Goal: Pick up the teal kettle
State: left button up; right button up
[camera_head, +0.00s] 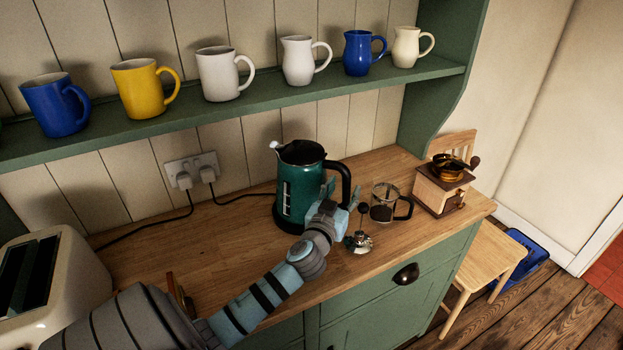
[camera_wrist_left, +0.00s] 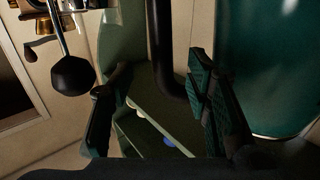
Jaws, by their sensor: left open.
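The teal kettle (camera_head: 293,196) stands upright on the wooden counter, with a black lid, base and handle. Its handle (camera_head: 346,178) is on the right side. My left gripper (camera_head: 343,193) is open at the handle, just right of the kettle body, and hides the lower handle. In the left wrist view, the teal body (camera_wrist_left: 275,65) fills the right side. The black handle (camera_wrist_left: 162,45) shows in the gap between the open fingers (camera_wrist_left: 160,98); I cannot tell whether they touch it. My right gripper is not in view.
A plunger (camera_head: 360,241) with a black knob and a glass press (camera_head: 383,204) stand right of the gripper. A coffee grinder (camera_head: 440,190) is at the counter's right end. A toaster (camera_head: 40,275) is at left. A mug shelf (camera_head: 270,106) runs above. The counter left of the kettle is mostly clear.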

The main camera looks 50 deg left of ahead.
aim_at(345, 186)
pick_arm(q)
jog(key=x, duration=0.4)
jog(key=shift+a+f, duration=0.2)
grip_shut()
